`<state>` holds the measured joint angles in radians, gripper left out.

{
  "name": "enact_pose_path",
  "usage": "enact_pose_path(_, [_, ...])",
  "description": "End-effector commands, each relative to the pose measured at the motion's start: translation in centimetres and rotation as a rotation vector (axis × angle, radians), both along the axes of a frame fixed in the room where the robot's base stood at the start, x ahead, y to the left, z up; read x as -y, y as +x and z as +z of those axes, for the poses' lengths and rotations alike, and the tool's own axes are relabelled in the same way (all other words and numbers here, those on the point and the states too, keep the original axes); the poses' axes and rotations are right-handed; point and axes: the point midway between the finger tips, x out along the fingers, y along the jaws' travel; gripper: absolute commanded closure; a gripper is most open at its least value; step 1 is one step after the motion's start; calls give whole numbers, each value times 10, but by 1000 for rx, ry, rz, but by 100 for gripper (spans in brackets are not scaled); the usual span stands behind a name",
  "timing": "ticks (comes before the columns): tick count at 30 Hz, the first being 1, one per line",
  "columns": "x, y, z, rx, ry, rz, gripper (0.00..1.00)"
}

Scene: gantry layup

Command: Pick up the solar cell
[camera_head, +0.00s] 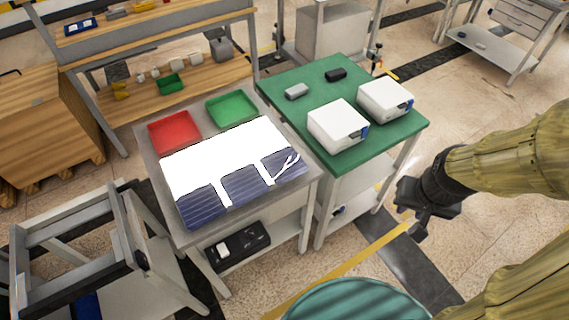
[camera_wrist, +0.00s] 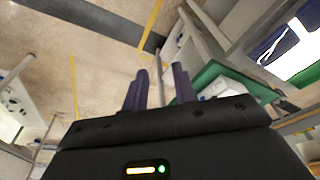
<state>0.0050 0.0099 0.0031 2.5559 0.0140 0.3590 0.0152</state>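Three dark blue solar cells with fine lines lie in a row along the front of a white sheet on a grey table: a left one (camera_head: 201,207), a middle one (camera_head: 244,184) and a right one (camera_head: 284,168). The right one has thin white strips across it. My gripper (camera_head: 421,225) hangs off to the right, beyond the green table and well away from the cells. In the wrist view, its dark fingers (camera_wrist: 160,75) stand apart with nothing between them. Part of a blue cell surface shows at that view's upper right (camera_wrist: 275,45).
A red tray (camera_head: 174,132) and a green tray (camera_head: 231,110) stand behind the white sheet (camera_head: 210,160). The green table (camera_head: 290,120) beside it bears two white boxes (camera_head: 338,124) and small items. A grey frame (camera_head: 80,235) stands at left. Open floor lies below my gripper.

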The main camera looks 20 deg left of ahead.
Motion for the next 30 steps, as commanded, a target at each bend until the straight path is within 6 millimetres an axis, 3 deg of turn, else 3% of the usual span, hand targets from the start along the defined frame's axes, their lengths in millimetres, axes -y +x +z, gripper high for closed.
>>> enact_pose_path(5, [-3,-3,-34,-135,84,-231,72])
enact_pose_path(8, [-12,-6,-63,-273,163,-462,72])
enact_pose_path(17, [-61,-6,-139,-803,379,-1249,72])
enact_pose_path(23, [-95,16,-173,-1232,474,-1736,72])
enact_pose_path(30, [-116,69,-204,-1871,521,-2198,72])
